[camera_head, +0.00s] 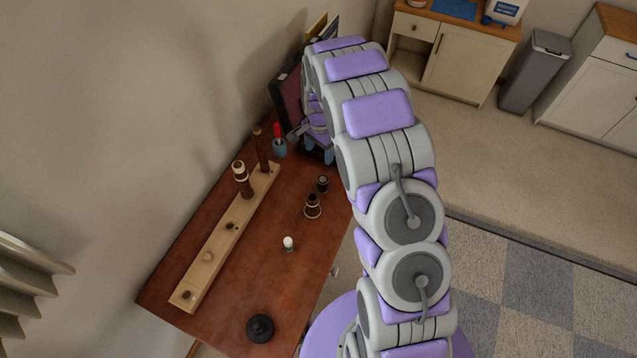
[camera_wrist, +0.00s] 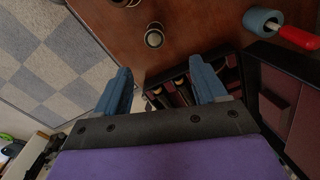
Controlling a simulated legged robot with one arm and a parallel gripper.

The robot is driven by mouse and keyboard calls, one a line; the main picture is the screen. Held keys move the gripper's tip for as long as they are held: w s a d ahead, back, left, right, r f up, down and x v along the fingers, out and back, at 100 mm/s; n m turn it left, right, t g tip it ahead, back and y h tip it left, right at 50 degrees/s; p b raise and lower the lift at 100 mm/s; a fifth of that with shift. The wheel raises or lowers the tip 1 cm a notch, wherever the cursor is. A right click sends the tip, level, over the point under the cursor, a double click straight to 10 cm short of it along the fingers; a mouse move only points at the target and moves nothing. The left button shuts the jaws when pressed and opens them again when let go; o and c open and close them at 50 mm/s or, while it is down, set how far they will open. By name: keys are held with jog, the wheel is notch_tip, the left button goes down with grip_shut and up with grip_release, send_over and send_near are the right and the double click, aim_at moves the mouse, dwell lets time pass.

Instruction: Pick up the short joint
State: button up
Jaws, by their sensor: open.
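Two dark wooden joints stand on a pale wooden peg rack (camera_head: 213,255): a shorter one with a pale top (camera_head: 241,180) and a taller one (camera_head: 262,150) behind it. Two small dark pieces with pale rings, one nearer (camera_head: 313,206) and one farther (camera_head: 323,184), stand on the red-brown table. I cannot tell which piece is the short joint. My gripper (camera_wrist: 160,72) is open and empty over the table's far end, beside the open case (camera_wrist: 252,82). One small ringed piece (camera_wrist: 154,37) stands just beyond the fingertips in the wrist view.
The case holds dark pieces in its compartments. A small white-topped piece (camera_head: 288,243) and a black round item (camera_head: 260,328) stand on the nearer tabletop. Open floor lies right.

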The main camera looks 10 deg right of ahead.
send_near(322, 181)
jog(key=f, duration=0.1)
jog(key=f+b, duration=0.1)
jog(key=f, duration=0.3)
jog(key=shift+w+a+b, duration=0.1)
jog(key=shift+a+b, duration=0.15)
jog(key=shift+b, duration=0.1)
jog(key=shift+d+f, duration=0.15)
jog(key=shift+f, duration=0.05)
jog(key=f, duration=0.2)
jog(key=d+f+b, duration=0.1)
jog(key=f, duration=0.2)
jog(key=shift+s+d, duration=0.15)
jog(key=shift+s, duration=0.05)
jog(key=shift+a, duration=0.55)
jog(key=shift+d, duration=0.6)
jog(key=c, duration=0.8)
jog(key=shift+a, duration=0.15)
jog(key=shift+c, duration=1.4)
jog(key=shift+a, duration=0.35)
